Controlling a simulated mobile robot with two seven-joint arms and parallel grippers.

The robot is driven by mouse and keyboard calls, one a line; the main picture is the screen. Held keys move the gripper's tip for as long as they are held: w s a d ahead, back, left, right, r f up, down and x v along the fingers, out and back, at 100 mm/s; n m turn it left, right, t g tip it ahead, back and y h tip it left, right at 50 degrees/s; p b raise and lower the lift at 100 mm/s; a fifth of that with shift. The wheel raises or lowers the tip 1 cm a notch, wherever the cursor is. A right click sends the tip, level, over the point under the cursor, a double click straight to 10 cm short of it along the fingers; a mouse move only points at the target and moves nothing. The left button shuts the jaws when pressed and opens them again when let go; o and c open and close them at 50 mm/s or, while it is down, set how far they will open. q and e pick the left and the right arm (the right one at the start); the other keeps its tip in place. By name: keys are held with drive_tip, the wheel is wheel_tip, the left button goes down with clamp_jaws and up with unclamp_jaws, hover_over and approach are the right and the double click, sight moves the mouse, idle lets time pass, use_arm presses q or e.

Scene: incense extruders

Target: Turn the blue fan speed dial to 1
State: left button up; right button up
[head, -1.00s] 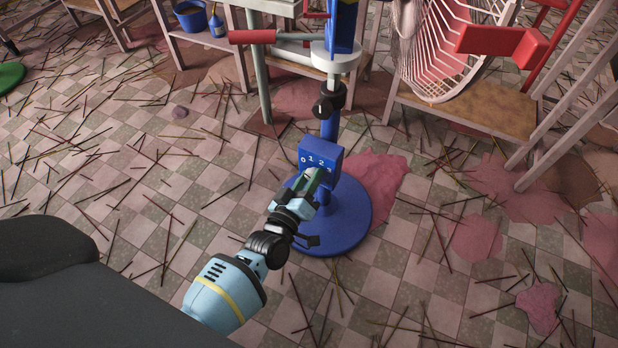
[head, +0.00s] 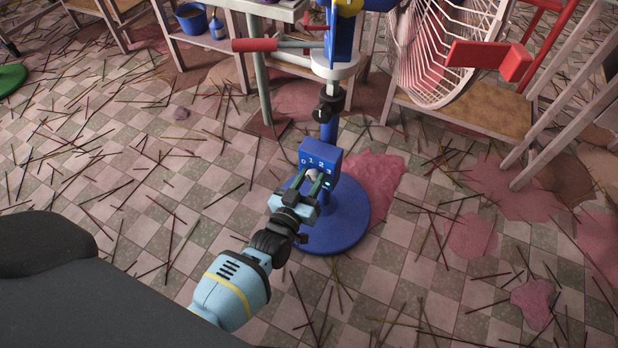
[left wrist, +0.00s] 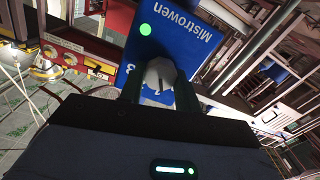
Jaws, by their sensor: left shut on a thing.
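The blue fan's control box (head: 322,155) sits low on its blue pole and is marked 0, 1, 2, 3 in the head view. Its pale dial (head: 312,174) is on the front face, below the numbers. My left gripper (head: 318,181) has one finger on each side of the dial and is shut on it. In the left wrist view the light grey dial (left wrist: 160,73) shows between the dark fingers, against the blue box (left wrist: 182,38). The dial's exact setting is not clear. My right gripper is not in view.
The fan's round blue base (head: 345,225) stands on the tiled floor, with thin sticks scattered around. A white wire cage (head: 440,50) is by a wooden stool (head: 470,110) at right. A red-handled bar (head: 255,45) and a blue bucket (head: 192,18) are behind.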

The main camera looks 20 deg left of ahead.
use_arm(q)
drive_tip(key=shift+m, duration=0.8)
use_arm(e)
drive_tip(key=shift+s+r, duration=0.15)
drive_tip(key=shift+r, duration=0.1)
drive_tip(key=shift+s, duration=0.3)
use_arm(q)
drive_tip(key=o, duration=1)
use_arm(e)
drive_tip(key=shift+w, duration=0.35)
